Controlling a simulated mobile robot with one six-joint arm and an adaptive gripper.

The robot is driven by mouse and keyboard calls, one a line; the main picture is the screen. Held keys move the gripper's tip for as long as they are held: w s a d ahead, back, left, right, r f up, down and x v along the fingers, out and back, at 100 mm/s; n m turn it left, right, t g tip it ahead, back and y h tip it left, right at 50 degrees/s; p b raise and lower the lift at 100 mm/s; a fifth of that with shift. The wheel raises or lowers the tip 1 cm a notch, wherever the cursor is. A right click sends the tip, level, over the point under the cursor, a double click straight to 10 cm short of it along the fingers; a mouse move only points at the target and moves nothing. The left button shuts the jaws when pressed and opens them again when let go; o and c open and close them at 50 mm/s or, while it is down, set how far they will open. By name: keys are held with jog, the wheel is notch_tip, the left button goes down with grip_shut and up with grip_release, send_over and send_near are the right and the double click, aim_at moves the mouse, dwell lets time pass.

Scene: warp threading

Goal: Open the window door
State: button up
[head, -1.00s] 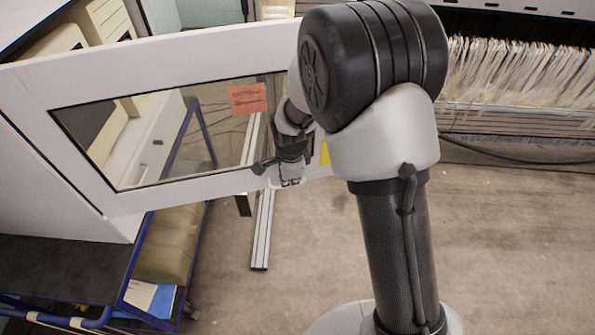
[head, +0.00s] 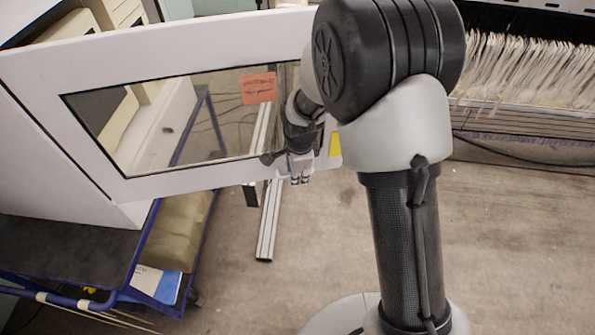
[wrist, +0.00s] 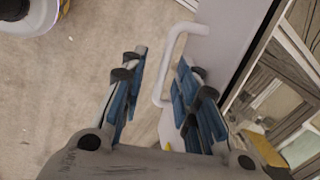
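The window door (head: 200,182) is a white framed panel with a glass pane and an orange note on it. It spans the left half of the head view, its right end reaching out over the floor. My gripper (head: 299,178) is at its lower right part, by a yellow mark. In the wrist view the door's white loop handle (wrist: 172,62) stands beside the door frame. My gripper (wrist: 158,78) is open there, blue-padded fingers apart, with the handle showing between and beyond their tips. I cannot tell whether a finger touches it.
A blue-framed cart (head: 75,255) stands under the door at left. A metal rail (head: 269,225) lies on the floor below my gripper. A loom with pale threads (head: 520,75) is at the upper right. Open floor (head: 520,240) lies at the lower right.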

notch_tip(320, 180, up, 12)
jog(key=s, duration=0.2)
jog(key=shift+f, duration=0.2)
jog(key=shift+s+d, duration=0.1)
jog(key=shift+d, duration=0.05)
jog(key=shift+c, duration=0.5)
